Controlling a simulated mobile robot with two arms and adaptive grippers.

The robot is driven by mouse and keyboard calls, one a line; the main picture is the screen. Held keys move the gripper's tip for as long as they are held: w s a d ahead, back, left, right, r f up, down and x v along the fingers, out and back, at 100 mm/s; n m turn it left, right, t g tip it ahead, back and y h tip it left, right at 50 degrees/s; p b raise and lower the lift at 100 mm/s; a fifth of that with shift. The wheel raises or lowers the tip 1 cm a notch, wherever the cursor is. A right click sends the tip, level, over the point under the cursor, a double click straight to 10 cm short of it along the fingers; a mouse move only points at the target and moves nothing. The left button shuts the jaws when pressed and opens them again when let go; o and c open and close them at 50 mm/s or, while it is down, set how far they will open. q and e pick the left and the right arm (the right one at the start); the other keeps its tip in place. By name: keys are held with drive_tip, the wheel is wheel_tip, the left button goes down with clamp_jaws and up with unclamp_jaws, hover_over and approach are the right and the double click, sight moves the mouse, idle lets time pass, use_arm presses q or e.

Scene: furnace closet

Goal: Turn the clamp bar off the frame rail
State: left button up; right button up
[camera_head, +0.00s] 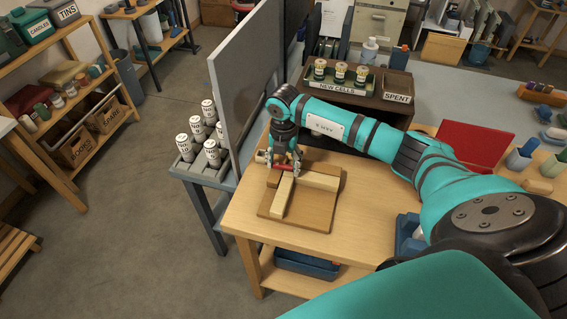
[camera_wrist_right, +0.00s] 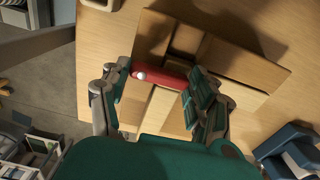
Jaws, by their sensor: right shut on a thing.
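The red clamp bar (camera_wrist_right: 165,74) lies between the fingers of my right gripper (camera_wrist_right: 157,76) in the right wrist view, with a round silvery pivot near its left end. In the head view the gripper (camera_head: 284,168) points down and hides most of the bar. The bar crosses above a pale wooden frame rail (camera_head: 284,196). Another pale rail (camera_head: 322,181) runs to the right of it, and both lie on a brown board (camera_head: 308,212). I cannot tell whether the bar touches the rail. My left gripper is out of view.
The board rests on a wooden bench (camera_head: 240,213). A grey upright panel (camera_head: 238,90) stands close on the left, with several white cans (camera_head: 211,150) beyond it. A dark cabinet with a cell tray (camera_head: 343,83) is behind my arm. A blue bin (camera_head: 408,235) sits to the right.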

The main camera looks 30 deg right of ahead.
drive_tip(key=shift+w+f+n+b, duration=0.1)
drive_tip(key=shift+w+n+b, duration=0.05)
drive_tip(key=shift+n+b, duration=0.35)
drive_tip(key=shift+w+d+n+b, duration=0.2)
drive_tip(key=shift+n+b, duration=0.9)
drive_tip(key=shift+n, duration=0.1)
drive_tip(key=n+b, duration=0.4)
drive_tip(key=n, duration=0.1)
drive_tip(key=shift+w+d+n, duration=0.1)
drive_tip(key=shift+w+n, duration=0.2)
drive_tip(key=shift+w, duration=0.1)
drive_tip(key=n+b, duration=0.1)
drive_tip(key=n, duration=0.1)
drive_tip(key=n+b, duration=0.2)
drive_tip(key=shift+w, duration=0.4)
drive_tip(key=shift+w+a+n+b, duration=0.15)
drive_tip(key=shift+n+b, duration=0.4)
drive_tip(key=shift+n, duration=0.5)
drive_tip(key=shift+w+a+n+b, duration=0.1)
drive_tip(key=shift+n+b, duration=0.45)
drive_tip(key=shift+n, duration=0.5)
drive_tip(key=shift+r, duration=0.2)
drive_tip(key=shift+n, duration=0.3)
drive_tip(key=o, duration=1.2)
